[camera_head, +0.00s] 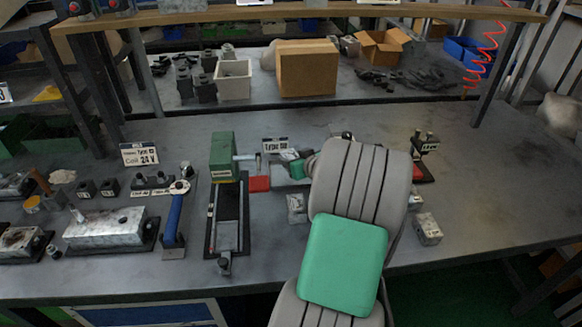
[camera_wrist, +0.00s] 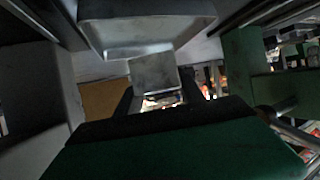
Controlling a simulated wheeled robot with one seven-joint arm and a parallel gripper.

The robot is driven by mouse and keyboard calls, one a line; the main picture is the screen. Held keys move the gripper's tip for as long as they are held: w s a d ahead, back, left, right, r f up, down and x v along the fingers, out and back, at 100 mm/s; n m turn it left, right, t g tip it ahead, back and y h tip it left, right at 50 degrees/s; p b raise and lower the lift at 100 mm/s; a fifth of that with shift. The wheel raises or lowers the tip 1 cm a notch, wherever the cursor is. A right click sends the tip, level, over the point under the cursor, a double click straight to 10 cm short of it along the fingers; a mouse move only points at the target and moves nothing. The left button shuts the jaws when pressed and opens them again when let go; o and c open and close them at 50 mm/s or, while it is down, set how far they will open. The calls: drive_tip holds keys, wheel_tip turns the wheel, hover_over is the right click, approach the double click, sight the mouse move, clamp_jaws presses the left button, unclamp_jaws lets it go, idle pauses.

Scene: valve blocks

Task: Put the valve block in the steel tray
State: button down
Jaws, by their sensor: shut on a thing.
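In the wrist view, a small grey metal block (camera_wrist: 155,74) sits between the dark fingers of my gripper (camera_wrist: 157,98), which is shut on it. It appears to be the valve block; its lower part is hidden by the gripper body. In the head view my grey and green arm covers the middle of the bench and hides most of the gripper and the held block. A pale grey flat surface (camera_head: 288,181) shows just left of my arm; I cannot tell if it is the steel tray. A larger grey metal shape (camera_wrist: 148,28) fills the top of the wrist view.
A green vise (camera_head: 223,157) stands left of my arm, and a blue-handled tool (camera_head: 173,215) lies farther left. A loose metal block (camera_head: 428,229) lies right of my arm. A cardboard box (camera_head: 306,70) and white bin (camera_head: 233,80) stand behind.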

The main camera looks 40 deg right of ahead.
drive_tip(key=shift+w+d+f, duration=0.35)
drive_tip(key=shift+w+f, duration=0.2)
drive_tip(key=shift+f, duration=0.15)
drive_tip(key=shift+w+f, duration=0.1)
drive_tip(key=shift+f, duration=1.65)
drive_tip(key=c, duration=0.7)
unclamp_jaws()
drive_tip(key=shift+r, duration=0.2)
drive_tip(key=v, duration=1.2)
drive_tip(key=shift+f, duration=0.1)
